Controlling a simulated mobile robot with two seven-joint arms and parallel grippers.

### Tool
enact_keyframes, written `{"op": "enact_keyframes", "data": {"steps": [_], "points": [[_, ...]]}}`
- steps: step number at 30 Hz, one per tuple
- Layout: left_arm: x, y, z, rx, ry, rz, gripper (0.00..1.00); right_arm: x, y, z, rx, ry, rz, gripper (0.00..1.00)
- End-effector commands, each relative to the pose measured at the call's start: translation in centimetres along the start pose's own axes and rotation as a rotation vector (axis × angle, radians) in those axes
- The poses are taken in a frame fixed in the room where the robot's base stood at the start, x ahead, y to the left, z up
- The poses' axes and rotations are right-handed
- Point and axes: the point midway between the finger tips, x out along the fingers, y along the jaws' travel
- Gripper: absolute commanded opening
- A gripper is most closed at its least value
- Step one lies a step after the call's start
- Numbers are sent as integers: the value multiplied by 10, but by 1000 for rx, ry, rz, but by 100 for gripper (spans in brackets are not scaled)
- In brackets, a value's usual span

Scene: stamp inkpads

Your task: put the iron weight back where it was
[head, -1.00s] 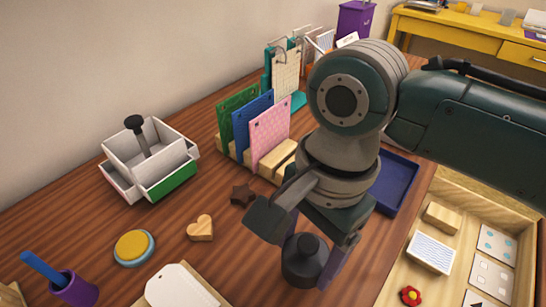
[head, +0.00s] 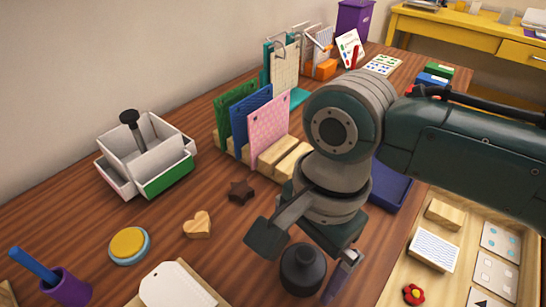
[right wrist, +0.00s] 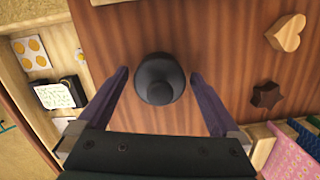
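The iron weight (head: 303,272) is a dark, round weight with a knob on top. It appears to stand upright on the wooden table, and it also shows in the right wrist view (right wrist: 160,82). My right gripper (head: 304,256) is over it, with its purple fingers open. In the right wrist view my right gripper (right wrist: 159,76) has one finger on each side of the weight, with a clear gap on both sides. In the head view the far finger is mostly hidden. My left gripper is not in view.
A wooden heart (head: 198,224) and a dark star (head: 241,191) lie left of the weight. A yellow inkpad (head: 130,245), a white tag (head: 178,287) and a purple pen cup (head: 67,287) are nearby. A blue tray (head: 390,188) and an open drawer (head: 450,206) lie to the right.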

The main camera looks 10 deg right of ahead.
Motion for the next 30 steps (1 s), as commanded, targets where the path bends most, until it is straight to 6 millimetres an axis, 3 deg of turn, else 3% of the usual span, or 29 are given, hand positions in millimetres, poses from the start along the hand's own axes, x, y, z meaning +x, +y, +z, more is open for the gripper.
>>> {"op": "enact_keyframes", "data": {"steps": [8,21,30], "points": [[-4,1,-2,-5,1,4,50,-8,0,0,0,1,-2,100],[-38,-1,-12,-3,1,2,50,-100,-1,1,-1,0,-3,100],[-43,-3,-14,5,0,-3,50,-124,0,0,0,0,0,100]]}}
